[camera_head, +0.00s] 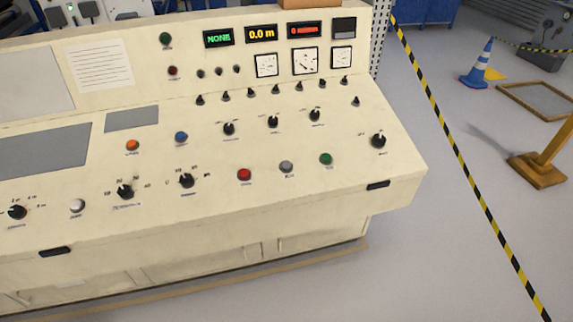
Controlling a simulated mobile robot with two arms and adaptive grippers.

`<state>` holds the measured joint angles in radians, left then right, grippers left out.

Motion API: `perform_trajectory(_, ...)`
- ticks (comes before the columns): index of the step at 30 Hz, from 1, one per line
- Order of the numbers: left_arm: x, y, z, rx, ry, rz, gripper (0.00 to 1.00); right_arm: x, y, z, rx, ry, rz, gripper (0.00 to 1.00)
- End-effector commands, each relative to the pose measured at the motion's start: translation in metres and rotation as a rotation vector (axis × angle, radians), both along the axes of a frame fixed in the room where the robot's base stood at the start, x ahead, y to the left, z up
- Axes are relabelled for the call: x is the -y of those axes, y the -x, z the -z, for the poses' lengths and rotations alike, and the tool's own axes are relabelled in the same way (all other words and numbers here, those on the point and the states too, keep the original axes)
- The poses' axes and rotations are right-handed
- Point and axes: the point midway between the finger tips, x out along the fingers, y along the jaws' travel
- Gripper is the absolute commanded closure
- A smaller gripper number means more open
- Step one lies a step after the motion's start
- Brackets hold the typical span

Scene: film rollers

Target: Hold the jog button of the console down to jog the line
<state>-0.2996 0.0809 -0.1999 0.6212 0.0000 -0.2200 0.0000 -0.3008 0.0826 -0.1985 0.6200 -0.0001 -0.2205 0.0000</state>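The cream console (330,205) fills the left and middle of the head view. Its sloped panel has a red button (244,174), a grey button (286,167) and a green button (326,159) in a row near the front. An orange button (132,145), a blue button (181,137) and a white button (77,205) are farther left. The labels are too small to read, so I cannot tell which is the jog button. Neither gripper is in view and nothing touches the panel.
Black knobs (186,180) stand among the buttons. Lit displays (261,34) and dials (305,61) are on the upright back panel. Yellow-black floor tape (453,144), a blue-white cone (482,64) and a yellow post base (537,170) lie right. Floor beside the console is clear.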

Motion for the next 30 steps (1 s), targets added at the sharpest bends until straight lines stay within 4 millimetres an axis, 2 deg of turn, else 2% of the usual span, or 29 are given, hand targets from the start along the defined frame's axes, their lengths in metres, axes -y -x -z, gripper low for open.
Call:
perform_trajectory(9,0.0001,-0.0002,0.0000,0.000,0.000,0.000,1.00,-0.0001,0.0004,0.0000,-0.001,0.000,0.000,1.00)
perform_trajectory(30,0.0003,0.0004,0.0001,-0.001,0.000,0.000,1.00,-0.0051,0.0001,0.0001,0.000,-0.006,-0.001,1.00)
